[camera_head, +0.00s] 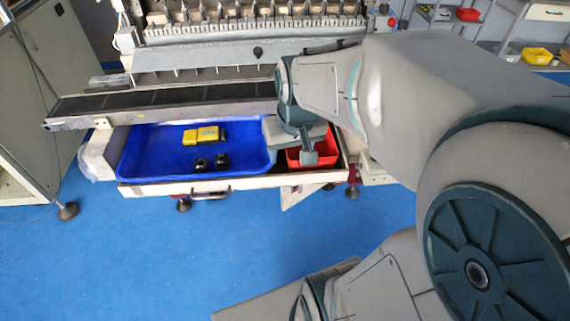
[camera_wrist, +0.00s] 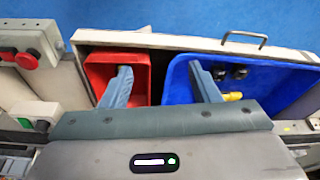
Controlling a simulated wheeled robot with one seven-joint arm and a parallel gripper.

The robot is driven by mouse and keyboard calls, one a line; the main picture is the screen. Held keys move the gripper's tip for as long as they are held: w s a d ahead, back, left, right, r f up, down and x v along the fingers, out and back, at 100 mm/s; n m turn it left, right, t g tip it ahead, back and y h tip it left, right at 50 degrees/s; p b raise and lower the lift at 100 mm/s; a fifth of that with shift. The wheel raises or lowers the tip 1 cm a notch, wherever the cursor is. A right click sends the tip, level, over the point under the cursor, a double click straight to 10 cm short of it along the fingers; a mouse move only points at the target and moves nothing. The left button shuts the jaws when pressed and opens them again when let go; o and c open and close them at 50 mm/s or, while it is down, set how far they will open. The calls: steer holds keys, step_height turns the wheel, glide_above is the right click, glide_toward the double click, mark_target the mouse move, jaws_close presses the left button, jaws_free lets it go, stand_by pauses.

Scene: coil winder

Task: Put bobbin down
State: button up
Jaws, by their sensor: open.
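Two small dark objects, perhaps bobbins, stand side by side in the blue tray: the left one (camera_head: 201,165) and the right one (camera_head: 221,160). They also show in the wrist view, one dark piece (camera_wrist: 219,74) beside the other (camera_wrist: 240,72). The blue tray (camera_head: 150,150) lies in a pulled-out drawer, with a red bin (camera_head: 326,148) at its right. My gripper (camera_wrist: 160,72) is open, with nothing visible between its fingers. In the wrist view, one finger is over the red bin (camera_wrist: 98,70) and the other over the edge of the blue tray (camera_wrist: 178,82).
A yellow object (camera_head: 204,135) lies in the blue tray behind the dark pieces. The winding machine (camera_head: 250,55) and its long rail (camera_head: 170,102) stand behind and above the drawer. The drawer handle (camera_head: 211,196) faces open blue floor. A grey cabinet (camera_head: 45,90) stands at the left.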

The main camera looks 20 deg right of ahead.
steer(key=s+a, duration=0.3)
steer(key=s, duration=0.3)
steer(key=shift+s+a+r+n, duration=0.15)
steer(key=shift+s+a+n, duration=0.1)
steer(key=shift+n, duration=0.15)
steer(key=shift+r, duration=0.1)
steer(key=p+v, duration=0.3)
steer(key=shift+w+d, duration=0.1)
steer(key=shift+w, duration=0.25)
